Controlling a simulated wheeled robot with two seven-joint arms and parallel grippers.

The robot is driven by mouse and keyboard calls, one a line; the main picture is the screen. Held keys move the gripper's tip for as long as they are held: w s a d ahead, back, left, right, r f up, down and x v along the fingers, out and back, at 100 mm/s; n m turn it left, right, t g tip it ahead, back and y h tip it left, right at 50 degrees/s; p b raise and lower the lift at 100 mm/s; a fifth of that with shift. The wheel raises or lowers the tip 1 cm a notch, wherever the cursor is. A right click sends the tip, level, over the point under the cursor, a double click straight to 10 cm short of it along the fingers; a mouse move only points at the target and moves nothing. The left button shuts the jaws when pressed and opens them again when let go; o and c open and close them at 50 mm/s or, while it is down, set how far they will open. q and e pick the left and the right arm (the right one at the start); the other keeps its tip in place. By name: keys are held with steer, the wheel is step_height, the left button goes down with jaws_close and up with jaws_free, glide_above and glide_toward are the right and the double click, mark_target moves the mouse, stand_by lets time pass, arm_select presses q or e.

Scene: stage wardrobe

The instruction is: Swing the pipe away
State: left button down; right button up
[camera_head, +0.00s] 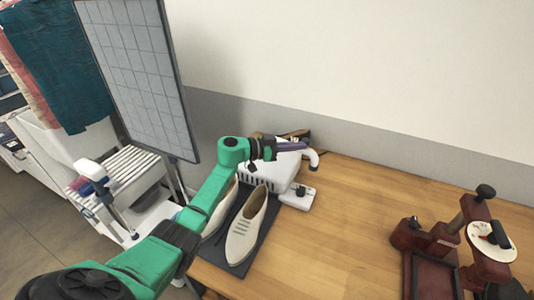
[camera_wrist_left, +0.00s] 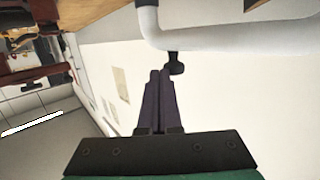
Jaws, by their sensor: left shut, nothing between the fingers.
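The white pipe shows in the head view as a short curved end (camera_head: 315,157) with a dark tip, beside a white machine (camera_head: 270,172) on the table. In the left wrist view the pipe (camera_wrist_left: 235,38) bends across the top, with a small black knob (camera_wrist_left: 176,64) below it. My left gripper (camera_head: 306,146) is shut and empty, reaching over the machine close to the pipe. In the left wrist view the shut fingers (camera_wrist_left: 160,76) point up at the pipe and knob; whether they touch is unclear. The gripper and arm hide part of the pipe and machine. My right gripper is not in view.
A pair of pale shoes (camera_head: 246,226) stands on a dark mat (camera_head: 266,236) at the table's left edge. A dark red machine (camera_head: 437,241) stands at the right. The table's middle (camera_head: 345,222) is clear. A grid panel (camera_head: 140,75) stands at the left.

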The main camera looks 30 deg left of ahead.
arm_select(q)
steer(key=shift+x, duration=0.95)
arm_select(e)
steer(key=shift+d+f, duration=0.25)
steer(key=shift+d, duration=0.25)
arm_select(q)
steer(key=shift+w+a+r, duration=0.1)
steer(key=shift+w+r, duration=0.05)
steer(key=shift+r, duration=0.1)
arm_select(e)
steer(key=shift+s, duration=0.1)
